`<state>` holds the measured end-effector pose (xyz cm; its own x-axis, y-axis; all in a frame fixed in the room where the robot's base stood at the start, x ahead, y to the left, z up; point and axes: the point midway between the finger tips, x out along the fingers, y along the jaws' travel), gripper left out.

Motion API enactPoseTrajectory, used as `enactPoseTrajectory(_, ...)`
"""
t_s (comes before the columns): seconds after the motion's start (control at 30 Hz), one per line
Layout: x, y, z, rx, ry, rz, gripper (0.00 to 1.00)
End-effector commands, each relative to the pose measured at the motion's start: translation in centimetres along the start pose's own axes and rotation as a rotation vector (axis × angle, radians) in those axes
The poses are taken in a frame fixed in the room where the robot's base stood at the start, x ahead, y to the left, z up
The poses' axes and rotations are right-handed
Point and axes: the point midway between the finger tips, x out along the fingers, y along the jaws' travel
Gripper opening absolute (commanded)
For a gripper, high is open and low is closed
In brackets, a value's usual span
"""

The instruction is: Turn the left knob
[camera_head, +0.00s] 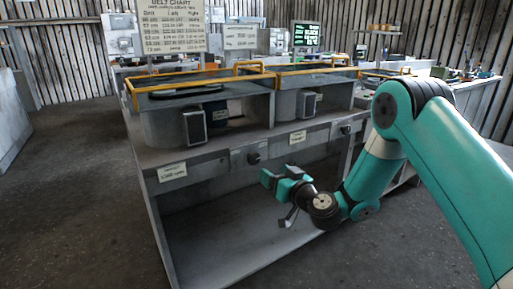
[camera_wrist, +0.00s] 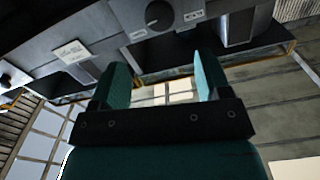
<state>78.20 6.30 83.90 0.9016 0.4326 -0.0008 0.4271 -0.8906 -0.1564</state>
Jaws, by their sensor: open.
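The left knob (camera_head: 254,158) is a small dark round knob on the grey front panel of the bench. A second dark knob (camera_head: 346,129) sits farther right on the same panel. My gripper (camera_head: 280,177) is in front of the panel, below and to the right of the left knob, apart from it. In the wrist view my gripper (camera_wrist: 160,62) is open, with nothing between its two teal fingers. A round knob (camera_wrist: 158,14) shows at the top of that view, beyond the fingertips; it appears to be the left one.
White labels (camera_head: 172,172) and (camera_head: 297,137) are fixed to the panel. Above are grey blower housings (camera_head: 168,128) with yellow rails (camera_head: 200,71). The bench has an open space underneath. A belt chart (camera_head: 171,25) stands behind. The floor at left is clear.

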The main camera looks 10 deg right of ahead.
Motion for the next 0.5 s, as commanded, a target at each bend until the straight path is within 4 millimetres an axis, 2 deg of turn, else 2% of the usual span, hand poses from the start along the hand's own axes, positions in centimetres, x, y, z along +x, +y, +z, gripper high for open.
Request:
enactPoseTrajectory(0.03,1.1,-0.3,-0.9,-0.003,0.002,-0.003,0.71)
enactPoseTrajectory(0.07,1.6,-0.2,-0.9,-0.003,0.003,-0.002,0.71)
enactPoseTrajectory(0.3,5.9,-0.2,-0.4,-0.003,0.002,-0.004,0.71)
enactPoseTrajectory(0.5,8.8,-0.1,-0.1,-0.002,0.002,-0.003,0.71)
